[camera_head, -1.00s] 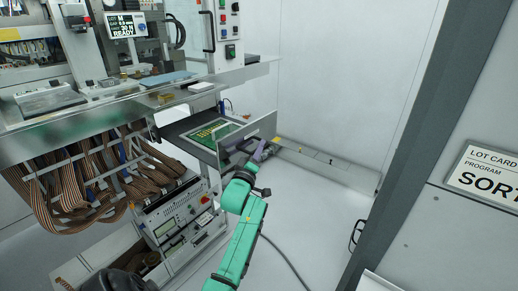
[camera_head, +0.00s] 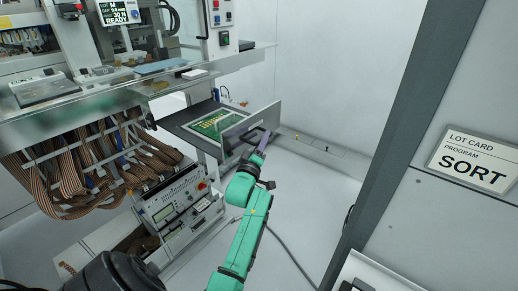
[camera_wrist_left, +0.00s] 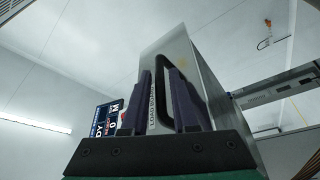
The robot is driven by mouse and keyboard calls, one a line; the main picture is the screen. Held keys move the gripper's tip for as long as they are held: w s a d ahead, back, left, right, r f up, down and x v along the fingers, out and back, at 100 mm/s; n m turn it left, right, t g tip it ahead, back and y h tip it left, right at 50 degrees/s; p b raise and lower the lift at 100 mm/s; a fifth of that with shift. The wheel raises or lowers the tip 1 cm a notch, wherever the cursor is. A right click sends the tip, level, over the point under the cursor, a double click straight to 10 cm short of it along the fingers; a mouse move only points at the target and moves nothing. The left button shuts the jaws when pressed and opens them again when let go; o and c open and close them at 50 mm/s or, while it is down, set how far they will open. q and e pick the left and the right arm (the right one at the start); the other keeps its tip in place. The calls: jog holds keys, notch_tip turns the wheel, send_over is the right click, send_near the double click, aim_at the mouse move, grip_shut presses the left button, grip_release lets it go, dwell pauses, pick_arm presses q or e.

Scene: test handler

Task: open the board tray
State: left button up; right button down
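The board tray (camera_head: 172,122) is a dark flat drawer standing out from under the bench, with a grey front panel (camera_head: 268,116). A green board (camera_head: 212,125) lies on it. My left gripper (camera_head: 262,146) is at the black handle on the outer face of the panel. Part of the grip is hidden by the fingers. My right gripper is not in view.
The bench (camera_head: 130,100) overhangs the tray. Ribbon cables (camera_head: 90,165) and an instrument rack (camera_head: 175,205) are below it. A grey cabinet with a SORT card (camera_head: 474,162) stands at the right. The floor (camera_head: 310,200) in front of the panel is clear apart from a cable.

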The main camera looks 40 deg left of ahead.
pick_arm(q)
jog(key=b+v, duration=0.1)
jog(key=v, duration=1.3)
jog(key=shift+b, duration=0.35)
